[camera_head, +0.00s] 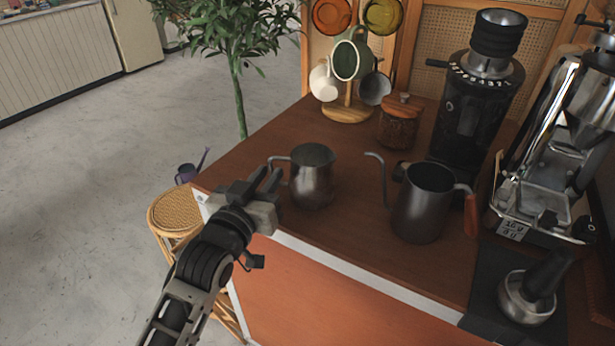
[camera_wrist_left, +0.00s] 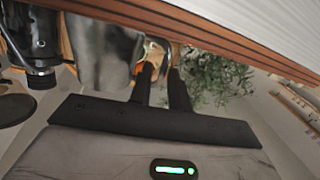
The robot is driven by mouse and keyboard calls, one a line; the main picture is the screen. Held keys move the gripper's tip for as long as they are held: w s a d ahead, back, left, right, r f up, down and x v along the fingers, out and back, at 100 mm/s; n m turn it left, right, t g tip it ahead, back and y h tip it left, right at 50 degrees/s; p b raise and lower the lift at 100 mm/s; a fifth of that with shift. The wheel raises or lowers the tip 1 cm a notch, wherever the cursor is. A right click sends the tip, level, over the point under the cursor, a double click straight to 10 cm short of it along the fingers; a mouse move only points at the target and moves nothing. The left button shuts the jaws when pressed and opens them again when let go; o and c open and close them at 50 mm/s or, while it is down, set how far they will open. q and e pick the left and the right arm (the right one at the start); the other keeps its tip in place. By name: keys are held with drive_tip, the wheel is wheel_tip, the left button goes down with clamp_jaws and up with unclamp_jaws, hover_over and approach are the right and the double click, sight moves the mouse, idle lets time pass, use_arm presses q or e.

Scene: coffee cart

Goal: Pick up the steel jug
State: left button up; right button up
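The steel jug (camera_head: 312,178) stands upright on the brown cart top near its left edge. Its handle points left, toward my left gripper (camera_head: 267,180). The two fingers are apart, close beside the handle. My right gripper is not in view.
A dark gooseneck kettle (camera_head: 423,205) stands right of the jug. Behind are a mug tree (camera_head: 347,110), a lidded jar (camera_head: 398,125) and a black grinder (camera_head: 470,115). An espresso machine (camera_head: 555,150) stands at right. A wicker stool (camera_head: 175,212) is left of the cart.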

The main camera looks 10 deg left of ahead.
sight(270, 171)
use_arm(q)
drive_tip(key=w, duration=0.4)
drive_tip(key=shift+w+d+f, duration=0.25)
drive_tip(key=shift+w+f, duration=0.15)
clamp_jaws()
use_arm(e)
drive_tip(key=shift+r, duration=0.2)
use_arm(q)
drive_tip(key=shift+r, duration=0.1)
drive_tip(key=shift+r, duration=0.25)
drive_tip(key=r, duration=0.3)
drive_tip(key=shift+s+r, duration=0.1)
drive_tip(key=shift+s, duration=0.1)
drive_tip(key=s+r+p, duration=0.3)
drive_tip(key=s+r, duration=0.6)
drive_tip(key=s, duration=0.4)
drive_tip(key=shift+s+a, duration=0.25)
drive_tip(key=shift+s, duration=0.05)
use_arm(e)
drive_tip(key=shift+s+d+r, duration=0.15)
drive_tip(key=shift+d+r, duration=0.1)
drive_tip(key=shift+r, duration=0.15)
